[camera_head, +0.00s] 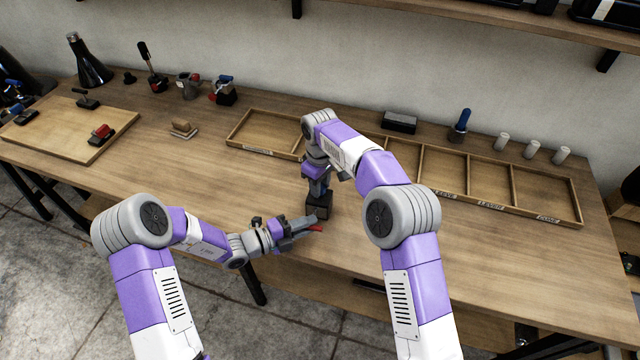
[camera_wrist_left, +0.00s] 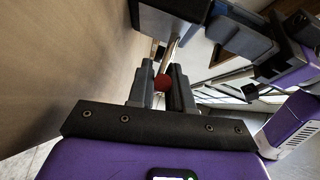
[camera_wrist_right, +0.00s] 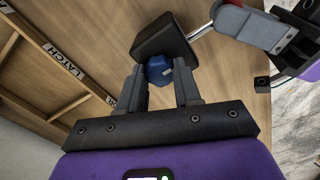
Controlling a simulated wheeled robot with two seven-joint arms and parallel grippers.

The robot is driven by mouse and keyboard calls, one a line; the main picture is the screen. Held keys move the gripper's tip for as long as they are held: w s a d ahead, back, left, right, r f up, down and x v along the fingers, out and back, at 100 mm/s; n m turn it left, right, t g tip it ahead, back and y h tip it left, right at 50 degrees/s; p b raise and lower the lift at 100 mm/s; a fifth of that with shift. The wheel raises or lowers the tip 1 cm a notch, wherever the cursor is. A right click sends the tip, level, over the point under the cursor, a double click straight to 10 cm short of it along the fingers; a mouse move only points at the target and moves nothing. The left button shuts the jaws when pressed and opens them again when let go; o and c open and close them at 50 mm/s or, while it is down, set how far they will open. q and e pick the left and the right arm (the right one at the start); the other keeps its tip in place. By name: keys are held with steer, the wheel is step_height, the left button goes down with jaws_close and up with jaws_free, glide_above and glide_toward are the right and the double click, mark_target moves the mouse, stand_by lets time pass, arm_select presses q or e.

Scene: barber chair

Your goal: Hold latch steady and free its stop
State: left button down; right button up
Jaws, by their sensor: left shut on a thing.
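The latch is a dark block (camera_head: 318,206) near the table's front edge. It has a metal rod (camera_wrist_left: 171,48) ending in a red knob and a blue knob on the block. My left gripper (camera_head: 312,225) is shut on the red knob (camera_wrist_left: 161,82), with the rod running from it to the block. My right gripper (camera_wrist_right: 160,82) is above the block, its open fingers on either side of the blue knob (camera_wrist_right: 158,70). The right wrist view shows the block (camera_wrist_right: 165,38) just beyond the fingertips. The blue knob is hidden in the head view.
A divided wooden tray (camera_head: 445,190) with labelled compartments lies behind my right arm. A wooden board (camera_head: 60,140) with small tools is at the left. A small tan block (camera_head: 183,128), a dark box (camera_head: 399,122) and white cylinders (camera_head: 532,150) stand farther back. The tabletop left of my grippers is clear.

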steer(key=o, duration=0.4)
step_height(320, 180, up, 12)
steer(key=shift+r, duration=0.1)
stand_by(0.5)
arm_select(q)
steer(key=c, duration=0.9)
jaws_free()
steer(key=shift+c, duration=0.2)
